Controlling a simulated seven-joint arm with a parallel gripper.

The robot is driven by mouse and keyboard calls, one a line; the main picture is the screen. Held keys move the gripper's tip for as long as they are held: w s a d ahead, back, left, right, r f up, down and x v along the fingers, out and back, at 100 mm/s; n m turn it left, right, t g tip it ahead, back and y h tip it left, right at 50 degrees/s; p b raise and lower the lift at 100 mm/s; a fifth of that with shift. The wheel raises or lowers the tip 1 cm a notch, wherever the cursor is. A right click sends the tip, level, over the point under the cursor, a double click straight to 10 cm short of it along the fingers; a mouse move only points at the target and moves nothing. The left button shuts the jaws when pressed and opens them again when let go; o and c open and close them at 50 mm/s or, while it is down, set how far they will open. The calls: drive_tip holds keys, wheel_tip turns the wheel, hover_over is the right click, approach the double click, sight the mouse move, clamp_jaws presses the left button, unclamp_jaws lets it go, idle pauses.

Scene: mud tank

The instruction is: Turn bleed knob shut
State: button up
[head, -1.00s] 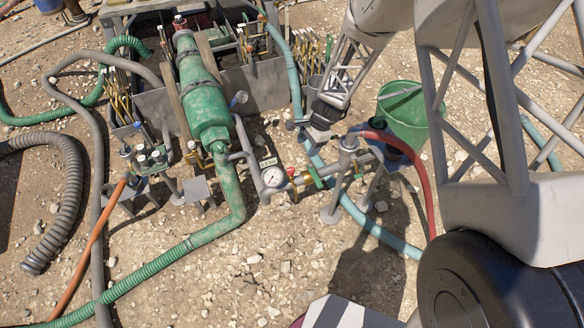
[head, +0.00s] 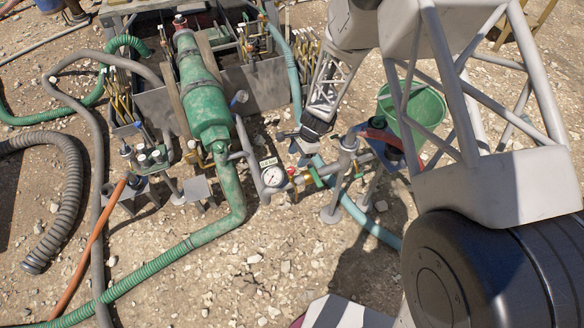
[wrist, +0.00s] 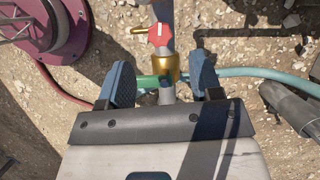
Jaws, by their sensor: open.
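A red knob (wrist: 159,34) with a white mark sits on a grey pipe in the wrist view, with a small brass spout beside it. A brass fitting (wrist: 165,67) and a green lever (wrist: 149,81) lie nearer me on the same line. In the head view, the red knob (head: 291,171) shows small beside the round pressure gauge (head: 273,177). My gripper (wrist: 162,78) is open and empty. Its blue-padded fingers stand either side of the pipe line, short of the red knob in the picture. In the head view, my gripper (head: 296,142) is just behind the pipework.
A grey post (head: 345,160) on a foot plate stands right of the gripper, with a green bucket (head: 418,108) beyond. A green pump body (head: 206,110) stands left. Hoses cross the stony ground.

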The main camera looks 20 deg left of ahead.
sight(291, 169)
drive_tip(key=shift+x, duration=3.3)
drive_tip(key=shift+d, duration=0.1)
drive_tip(key=shift+c, duration=0.4)
drive_tip(key=c, duration=0.8)
drive_tip(key=shift+c, duration=0.2)
